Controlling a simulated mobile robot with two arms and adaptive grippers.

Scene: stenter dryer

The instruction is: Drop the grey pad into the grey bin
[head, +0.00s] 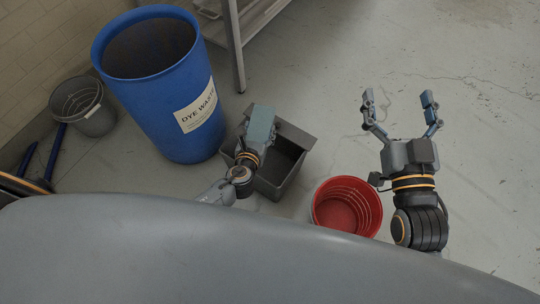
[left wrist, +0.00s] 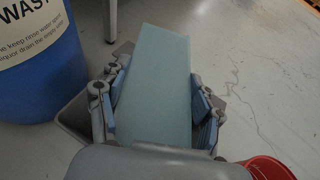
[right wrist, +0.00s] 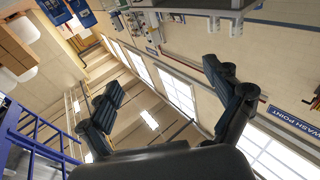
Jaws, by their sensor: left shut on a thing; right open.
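The grey pad (head: 261,123), a flat blue-grey slab, is held in my left gripper (head: 254,138). In the left wrist view the pad (left wrist: 155,70) stands up between the two fingers, which press on its sides. The grey bin (head: 290,172), a dark open rectangular box, is on the floor. The pad and left gripper are over its left part in the head view and hide some of it. Corners of the bin (left wrist: 75,116) show behind the fingers in the left wrist view. My right gripper (head: 399,104) is open and empty, to the right.
A blue dye waste drum (head: 165,90) stands just left of the bin. A grey round bucket (head: 95,118) is further left. A red bucket (head: 347,206) sits between the bin and my right arm. A metal rack leg (head: 236,50) is behind. Floor at the right is clear.

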